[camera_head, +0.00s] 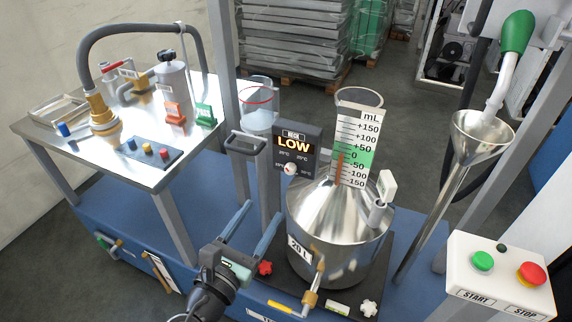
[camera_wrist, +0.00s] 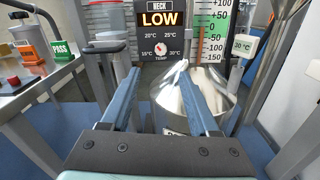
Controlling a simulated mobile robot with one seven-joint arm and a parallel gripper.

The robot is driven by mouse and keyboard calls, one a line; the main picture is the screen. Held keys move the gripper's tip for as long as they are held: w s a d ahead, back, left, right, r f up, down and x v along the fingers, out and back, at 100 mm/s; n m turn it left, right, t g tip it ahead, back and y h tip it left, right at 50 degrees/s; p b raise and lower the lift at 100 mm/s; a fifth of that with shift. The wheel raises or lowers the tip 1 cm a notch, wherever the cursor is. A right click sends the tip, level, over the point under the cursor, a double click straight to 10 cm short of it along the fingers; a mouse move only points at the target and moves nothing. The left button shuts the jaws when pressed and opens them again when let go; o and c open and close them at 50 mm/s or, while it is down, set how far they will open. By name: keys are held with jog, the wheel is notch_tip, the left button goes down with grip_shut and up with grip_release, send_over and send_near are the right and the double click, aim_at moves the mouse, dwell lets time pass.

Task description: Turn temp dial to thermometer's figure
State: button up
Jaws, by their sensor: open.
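The temp dial (camera_head: 290,168) is a small white knob with a red mark on a dark panel (camera_head: 312,150) showing LOW. In the wrist view the dial (camera_wrist: 160,50) is ringed by 15, 20, 25 and 30 °C labels. I cannot tell which label it points to. The thermometer (camera_head: 386,187) is a white display on the steel vessel's right shoulder; in the wrist view the thermometer (camera_wrist: 244,44) reads 30 °C. My gripper (camera_head: 267,208) is open and empty, below and in front of the dial, apart from it. Its fingers (camera_wrist: 159,71) point towards the panel.
A grey handle (camera_head: 246,143) juts out left of the panel. A funnel (camera_head: 482,140) and START/STOP box (camera_head: 500,282) are at right.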

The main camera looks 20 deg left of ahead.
aim_at(289, 171)
jog(key=w, duration=0.4)
jog(key=w+b, duration=0.1)
jog(key=w, duration=0.7)
jog(key=shift+w+d, duration=0.25)
jog(key=shift+d, duration=0.05)
grip_shut()
